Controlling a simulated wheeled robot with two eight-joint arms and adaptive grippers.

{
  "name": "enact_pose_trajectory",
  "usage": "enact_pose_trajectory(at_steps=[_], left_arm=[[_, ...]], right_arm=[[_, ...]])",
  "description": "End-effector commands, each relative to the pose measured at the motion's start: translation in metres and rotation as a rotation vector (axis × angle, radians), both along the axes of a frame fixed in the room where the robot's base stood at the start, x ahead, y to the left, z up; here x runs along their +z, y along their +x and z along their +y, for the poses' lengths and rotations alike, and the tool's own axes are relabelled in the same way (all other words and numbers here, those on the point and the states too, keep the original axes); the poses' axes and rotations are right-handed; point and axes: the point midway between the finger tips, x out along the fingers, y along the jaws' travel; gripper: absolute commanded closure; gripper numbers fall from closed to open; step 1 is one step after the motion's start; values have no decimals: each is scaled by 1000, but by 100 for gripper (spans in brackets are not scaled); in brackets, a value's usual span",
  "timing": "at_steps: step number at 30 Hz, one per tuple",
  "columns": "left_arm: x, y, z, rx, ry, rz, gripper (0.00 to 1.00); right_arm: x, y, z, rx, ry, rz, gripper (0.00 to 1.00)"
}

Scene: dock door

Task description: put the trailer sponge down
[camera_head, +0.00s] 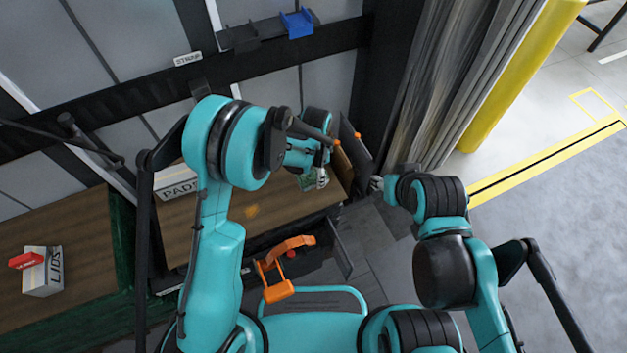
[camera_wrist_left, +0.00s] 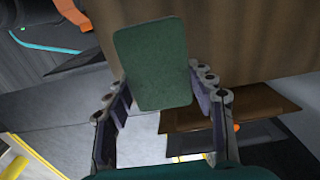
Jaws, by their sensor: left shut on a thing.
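The trailer sponge is a flat dark green block with rounded corners (camera_wrist_left: 152,60). It sits between the two fingers of my left gripper (camera_wrist_left: 158,88) in the left wrist view, and the gripper is shut on it. In the head view my left gripper (camera_head: 320,178) is over the right end of a brown wooden bench top (camera_head: 255,218), with some green of the sponge (camera_head: 306,182) beside its fingers. I cannot tell whether the sponge touches the wood. My right gripper (camera_head: 377,184) is right of the bench, small and partly hidden; its fingers are unclear.
A white PADS label box (camera_head: 176,185) stands at the bench's back left. An open drawer (camera_head: 338,248) with an orange-handled item (camera_head: 290,247) is below the front. Another wooden top (camera_head: 65,265) at left holds a white box (camera_head: 43,275). Grey curtains (camera_head: 440,80) hang right.

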Motion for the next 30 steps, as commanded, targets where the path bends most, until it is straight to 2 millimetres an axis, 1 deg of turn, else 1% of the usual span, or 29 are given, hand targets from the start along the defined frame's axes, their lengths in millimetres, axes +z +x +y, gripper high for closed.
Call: enact_pose_trajectory(at_steps=[1, 3, 5, 7, 13, 15, 21, 25, 26, 27, 28, 30], left_arm=[[-4, 4, 4, 2, 0, 0, 77], [-6, 7, 7, 2, 0, 0, 77], [-8, 8, 8, 1, 0, 0, 77], [-15, 8, 8, 0, 0, 0, 77], [-45, 8, 8, 1, 0, 0, 77], [-48, 7, 8, 1, 0, 0, 77], [-46, 7, 8, 1, 0, 0, 77], [-50, 7, 8, 1, 0, 0, 77], [-50, 7, 8, 1, 0, 0, 43], [-49, 7, 8, 1, 0, 0, 33], [-49, 7, 8, 1, 0, 0, 25], [-49, 7, 8, 1, 0, 0, 25]], right_arm=[[-2, 0, 0, 0, 0, 0, 60], [-3, 0, 0, 0, 0, 0, 60], [-4, 0, 0, 0, 0, 0, 60], [-6, 0, 0, 0, 0, 0, 60], [-19, 0, 0, 0, 0, 0, 60], [-19, 0, 0, 0, 0, 0, 60], [-18, 0, 0, 0, 0, 0, 60], [-22, 0, 0, 0, 0, 0, 60], [-22, 0, 0, 0, 0, 0, 60], [-21, 0, 0, 0, 0, 0, 60], [-21, 0, 0, 0, 0, 0, 60], [-21, 0, 0, 0, 0, 0, 60]])
